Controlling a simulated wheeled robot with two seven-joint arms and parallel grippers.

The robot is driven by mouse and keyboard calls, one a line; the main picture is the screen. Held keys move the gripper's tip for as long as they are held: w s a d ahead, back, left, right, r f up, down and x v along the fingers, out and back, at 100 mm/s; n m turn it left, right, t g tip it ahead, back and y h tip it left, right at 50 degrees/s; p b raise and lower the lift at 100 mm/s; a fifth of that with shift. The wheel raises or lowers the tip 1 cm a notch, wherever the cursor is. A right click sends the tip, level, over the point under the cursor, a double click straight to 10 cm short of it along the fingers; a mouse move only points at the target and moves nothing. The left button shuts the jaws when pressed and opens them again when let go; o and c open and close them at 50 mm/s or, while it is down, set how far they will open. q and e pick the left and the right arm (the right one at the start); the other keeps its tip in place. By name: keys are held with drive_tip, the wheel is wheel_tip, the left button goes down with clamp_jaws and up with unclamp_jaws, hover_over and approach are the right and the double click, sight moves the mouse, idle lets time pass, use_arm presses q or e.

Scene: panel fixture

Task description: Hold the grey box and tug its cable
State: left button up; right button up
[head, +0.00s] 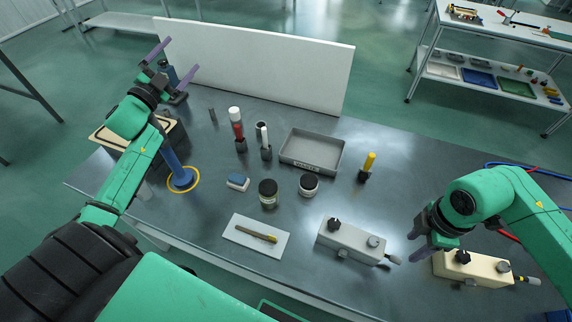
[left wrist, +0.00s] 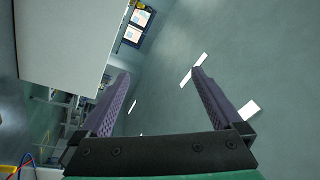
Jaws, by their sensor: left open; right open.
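The grey box (head: 350,240) lies on the table at the front right of centre, with black and grey knobs on top. A short cable end (head: 393,259) sticks out of its right side. My right gripper (head: 424,243) is open and points down, just right of the grey box and above the left end of a cream box; it holds nothing. My left gripper (head: 183,54) is open and empty, raised at the back left by the white panel, far from the grey box.
The similar cream box (head: 470,268) has a cable end with a yellow band. A grey tray (head: 310,151), jars (head: 268,193), upright tools, a blue-topped block (head: 237,182) and a brush on a white plate (head: 246,243) stand nearby. The white panel (head: 255,65) borders the back.

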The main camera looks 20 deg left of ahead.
use_arm(q)
drive_tip(key=w+d+m+h, duration=0.1)
drive_tip(key=w+d+h, duration=0.1)
drive_tip(key=d+h, duration=0.35)
drive_tip(key=m+g+h, duration=0.4)
drive_tip(key=g+h, duration=0.5)
drive_tip(key=g, duration=0.9)
approach(337, 231)
drive_tip(key=shift+y, duration=0.25)
drive_tip(key=x, duration=1.1)
drive_tip(key=shift+w+d+r, duration=0.2)
drive_tip(key=shift+d+r, duration=0.05)
drive_tip(key=shift+d, duration=0.3)
clamp_jaws()
use_arm(e)
drive_tip(key=shift+o, duration=0.8)
use_arm(q)
drive_tip(key=shift+s, duration=0.1)
drive_tip(key=shift+a+f, duration=0.1)
use_arm(e)
wheel_tip(337, 231, down, 10)
drive_tip(key=shift+s+a+r+m+t, duration=0.1)
drive_tip(key=shift+m+t, duration=0.3)
drive_tip(key=shift+m, duration=0.2)
drive_tip(key=shift+a+r+m+t, duration=0.1)
drive_tip(key=shift+m+t, duration=0.3)
drive_tip(key=shift+m, duration=0.2)
clamp_jaws()
